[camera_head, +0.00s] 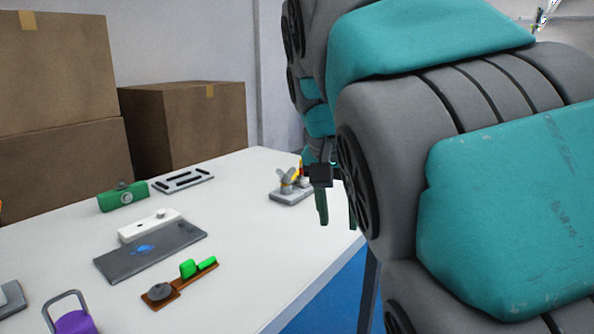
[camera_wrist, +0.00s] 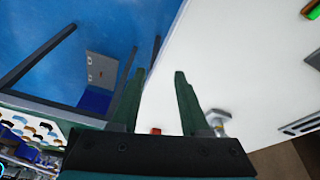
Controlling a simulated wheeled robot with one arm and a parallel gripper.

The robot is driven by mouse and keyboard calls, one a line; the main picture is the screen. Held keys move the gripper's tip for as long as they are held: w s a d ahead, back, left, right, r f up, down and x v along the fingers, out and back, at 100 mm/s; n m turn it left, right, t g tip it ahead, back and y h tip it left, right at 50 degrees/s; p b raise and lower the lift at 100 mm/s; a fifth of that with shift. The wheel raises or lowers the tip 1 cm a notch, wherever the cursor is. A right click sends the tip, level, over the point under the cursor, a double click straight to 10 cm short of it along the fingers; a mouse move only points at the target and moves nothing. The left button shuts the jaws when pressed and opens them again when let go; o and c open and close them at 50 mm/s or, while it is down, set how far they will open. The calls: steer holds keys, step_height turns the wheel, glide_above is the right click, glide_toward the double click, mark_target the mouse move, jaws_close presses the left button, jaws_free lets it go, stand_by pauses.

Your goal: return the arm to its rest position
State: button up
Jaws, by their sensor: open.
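My gripper (camera_head: 338,225) hangs beside my large grey and teal arm in the head view, with its dark green fingers pointing down near the table's right edge. A small grey fixture (camera_head: 291,190) with yellow and red parts stands on the table just left of my gripper. My arm covers much of the right side of the head view.
The white table (camera_head: 235,235) holds a green block (camera_head: 123,197), a grey slotted plate (camera_head: 182,181), a dark grey plate (camera_head: 150,252), a brown board (camera_head: 180,285) with green pieces and a purple padlock-like object (camera_head: 74,320). Cardboard boxes (camera_head: 185,125) stand behind. Blue floor (camera_head: 325,290) lies right of the table.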

steer(key=s+d+f+n+g, duration=0.2)
steer(key=s+d+f, duration=0.2)
steer(key=s+f, duration=0.8)
steer(key=s+d+f+n+g+y, duration=0.1)
steer(key=s+d+f, duration=0.3)
steer(key=s+f, duration=0.9)
step_height(320, 180, down, 2)
steer(key=shift+s+d+f+n+g+y, duration=0.1)
steer(key=shift+s+d+n+g+y, duration=0.2)
steer(key=shift+n+g, duration=0.35)
